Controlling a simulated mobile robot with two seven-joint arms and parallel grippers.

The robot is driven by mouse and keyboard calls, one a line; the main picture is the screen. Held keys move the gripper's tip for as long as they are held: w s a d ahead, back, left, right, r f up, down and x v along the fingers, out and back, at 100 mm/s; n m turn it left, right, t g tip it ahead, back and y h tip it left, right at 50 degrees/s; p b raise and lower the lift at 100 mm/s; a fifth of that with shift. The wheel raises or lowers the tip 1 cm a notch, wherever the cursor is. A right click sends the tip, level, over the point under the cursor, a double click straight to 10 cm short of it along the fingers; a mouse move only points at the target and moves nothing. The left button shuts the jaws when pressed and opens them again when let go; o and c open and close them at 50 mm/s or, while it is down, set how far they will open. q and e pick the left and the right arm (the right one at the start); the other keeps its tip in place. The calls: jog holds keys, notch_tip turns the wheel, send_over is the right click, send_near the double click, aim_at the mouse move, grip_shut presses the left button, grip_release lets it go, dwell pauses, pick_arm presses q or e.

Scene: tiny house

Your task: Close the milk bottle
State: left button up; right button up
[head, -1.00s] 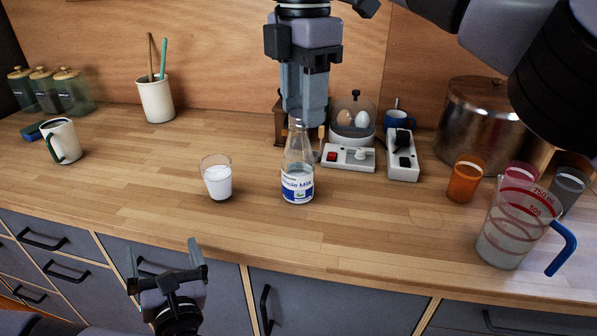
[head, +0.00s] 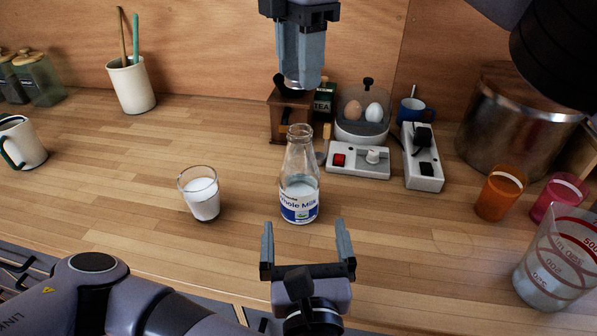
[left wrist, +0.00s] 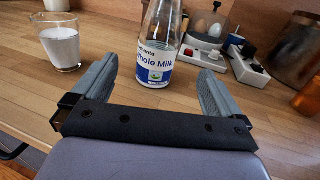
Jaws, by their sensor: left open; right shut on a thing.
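The milk bottle (head: 299,183) is clear glass with a blue and white "Whole Milk" label. It stands upright on the wooden counter, partly filled, and I see no cap on its mouth. It also shows in the left wrist view (left wrist: 158,45), beyond and between the spread fingers. My left gripper (head: 307,243) is open and empty, just in front of the bottle, not touching it. My right gripper (head: 302,82) is above the bottle in the picture, apart from it. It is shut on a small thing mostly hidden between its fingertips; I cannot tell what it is.
A glass of milk (head: 202,195) stands left of the bottle. Behind are a wooden grinder (head: 289,118), an egg cooker (head: 362,118) and power strips (head: 357,160). Orange cup (head: 498,193), measuring jug (head: 556,262) and large pot (head: 515,125) stand right. The counter between glass and mug is clear.

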aim_at(301, 194)
pick_arm(q)
jog(key=shift+s+r, duration=0.1)
jog(key=shift+s, duration=0.1)
pick_arm(e)
jog(key=shift+s+r, duration=0.1)
jog(key=shift+s, duration=0.15)
pick_arm(q)
jog(key=shift+w, duration=0.1)
jog(key=shift+w, duration=0.7)
jog(key=w, duration=1)
jog(key=shift+w+a, duration=0.3)
jog(key=shift+a, duration=0.1)
pick_arm(e)
jog(key=shift+w, duration=0.1)
pick_arm(q)
jog(key=c, duration=1.4)
jog(key=shift+c, duration=0.2)
pick_arm(e)
jog(key=shift+f, duration=2.5)
